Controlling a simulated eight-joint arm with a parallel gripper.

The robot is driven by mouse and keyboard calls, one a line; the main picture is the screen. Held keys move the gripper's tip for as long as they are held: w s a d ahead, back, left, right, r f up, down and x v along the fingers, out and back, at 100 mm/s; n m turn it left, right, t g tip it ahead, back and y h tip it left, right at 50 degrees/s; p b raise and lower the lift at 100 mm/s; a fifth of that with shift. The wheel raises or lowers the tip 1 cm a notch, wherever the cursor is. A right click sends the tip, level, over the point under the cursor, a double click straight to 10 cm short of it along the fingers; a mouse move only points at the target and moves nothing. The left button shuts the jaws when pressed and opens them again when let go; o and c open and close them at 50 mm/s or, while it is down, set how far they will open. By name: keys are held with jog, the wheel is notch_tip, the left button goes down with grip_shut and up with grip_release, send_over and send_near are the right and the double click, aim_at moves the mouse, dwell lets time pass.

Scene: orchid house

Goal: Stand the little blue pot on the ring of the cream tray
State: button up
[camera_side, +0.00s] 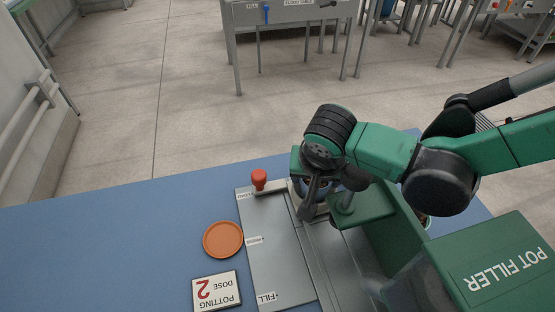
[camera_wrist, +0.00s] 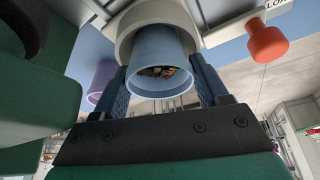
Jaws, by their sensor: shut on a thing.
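The little blue pot (camera_wrist: 160,45) is between my gripper's two fingers (camera_wrist: 161,88) in the wrist view, with brown bits inside its mouth. My gripper is shut on it. A cream ring-shaped piece (camera_wrist: 124,40) surrounds or sits just beyond the pot's far end; I cannot tell if they touch. In the side view my gripper (camera_side: 311,200) is low over the metal plate, near the cream piece (camera_side: 294,196), and hides most of the pot. I cannot tell whether the cream piece is the tray.
A red knob (camera_side: 259,178) is beside the cream piece. The metal plate (camera_side: 272,255) has printed labels. The green pot filler (camera_side: 500,268) stands at right. A purple pot (camera_wrist: 101,80) shows behind. The blue table's left is clear.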

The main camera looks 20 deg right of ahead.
jog(key=o, duration=1.2)
jog(key=shift+f, duration=0.3)
jog(key=shift+o, duration=0.2)
notch_tip(320, 180, up, 10)
jog(key=s, duration=0.1)
jog(key=s+d+n+t+y, duration=0.1)
jog(key=s+d+n+t, duration=0.2)
jog(key=d, duration=1.7)
jog(key=shift+s+r+n+y, duration=0.2)
jog(key=shift+n+y, duration=0.2)
jog(key=shift+n, duration=0.4)
